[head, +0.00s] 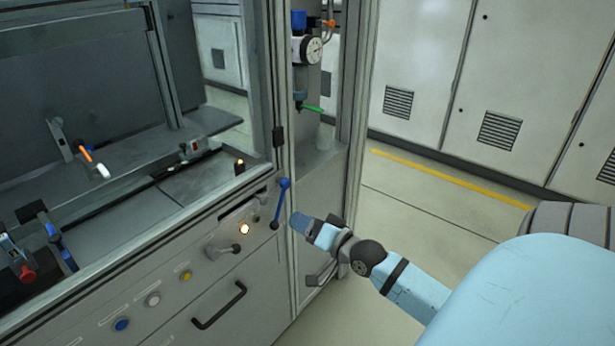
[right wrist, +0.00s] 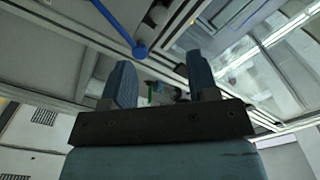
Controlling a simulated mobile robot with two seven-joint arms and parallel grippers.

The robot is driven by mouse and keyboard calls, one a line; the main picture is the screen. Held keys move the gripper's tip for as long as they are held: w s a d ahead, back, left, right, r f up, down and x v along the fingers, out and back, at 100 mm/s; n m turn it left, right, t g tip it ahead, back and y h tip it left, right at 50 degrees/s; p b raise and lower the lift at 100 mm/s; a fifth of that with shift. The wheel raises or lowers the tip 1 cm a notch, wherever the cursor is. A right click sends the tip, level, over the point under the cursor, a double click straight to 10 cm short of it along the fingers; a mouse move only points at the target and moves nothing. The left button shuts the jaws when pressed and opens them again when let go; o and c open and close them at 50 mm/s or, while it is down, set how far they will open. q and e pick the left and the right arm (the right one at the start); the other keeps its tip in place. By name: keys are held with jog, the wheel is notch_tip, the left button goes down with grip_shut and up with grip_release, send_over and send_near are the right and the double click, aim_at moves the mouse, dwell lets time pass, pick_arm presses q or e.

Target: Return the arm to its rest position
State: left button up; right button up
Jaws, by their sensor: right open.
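My right gripper (head: 299,224) is in front of the machine's front panel, just right of and below a blue lever (head: 281,201). In the right wrist view its two blue fingers (right wrist: 163,88) stand apart with nothing between them. The blue lever also shows in that view (right wrist: 118,27), beyond the fingertips, and appears apart from them. My right arm (head: 408,284) reaches in from the lower right. My left gripper is in neither view.
The machine's front panel has a lit button (head: 244,229), a grey rotary handle (head: 223,250), several coloured buttons and a black drawer handle (head: 218,305). A gauge unit (head: 307,50) hangs behind the frame post. Open floor (head: 425,205) lies to the right, before grey cabinets (head: 500,80).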

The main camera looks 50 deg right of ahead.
jog(key=shift+s, duration=0.3)
dwell(0.4)
jog(key=s+a+f+n+g+y, duration=0.1)
jog(key=s+a+f+n+g, duration=0.2)
jog(key=s+a+f+n, duration=0.7)
jog(key=s+a+f+n+g+y, duration=0.1)
jog(key=s+a+f+g+y, duration=0.25)
jog(key=a, duration=1.15)
pick_arm(q)
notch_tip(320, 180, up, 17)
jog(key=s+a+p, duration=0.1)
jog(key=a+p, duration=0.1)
jog(key=p, duration=2.2)
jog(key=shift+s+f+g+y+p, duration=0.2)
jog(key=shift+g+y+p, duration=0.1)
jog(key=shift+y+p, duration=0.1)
pick_arm(e)
notch_tip(320, 180, up, 15)
jog(key=d+h, duration=0.2)
jog(key=shift+s, duration=0.25)
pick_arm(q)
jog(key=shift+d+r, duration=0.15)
pick_arm(e)
jog(key=shift+g+h, duration=0.25)
